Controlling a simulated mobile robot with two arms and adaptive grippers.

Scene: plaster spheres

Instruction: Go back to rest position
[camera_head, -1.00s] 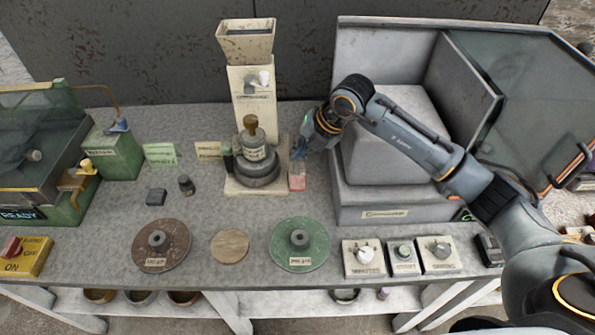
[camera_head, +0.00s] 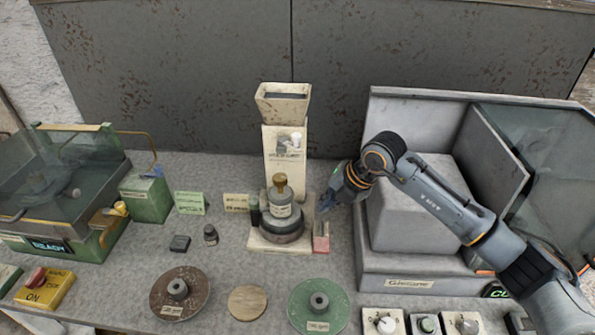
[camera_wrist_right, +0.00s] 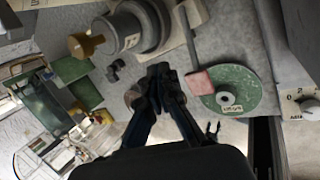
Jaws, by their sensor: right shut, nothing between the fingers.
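My right gripper (camera_head: 325,204) is shut and empty. It hangs just right of the cream dispenser (camera_head: 284,150), above a small pink-ended block (camera_head: 321,243) on the bench. In the right wrist view its dark fingers (camera_wrist_right: 160,72) are together, with nothing between them. The pink-ended piece (camera_wrist_right: 201,82) and the green disc (camera_wrist_right: 230,90) lie to the right of the fingers there. My right arm reaches in from the lower right of the head view, in front of the grey machine. My left gripper is not in view.
A grey open-lidded machine (camera_head: 410,283) stands right of the dispenser. A brown disc (camera_head: 180,293), a wooden disc (camera_head: 247,302) and a green disc (camera_head: 319,306) lie along the front. A green glass-covered unit (camera_head: 70,190) stands left.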

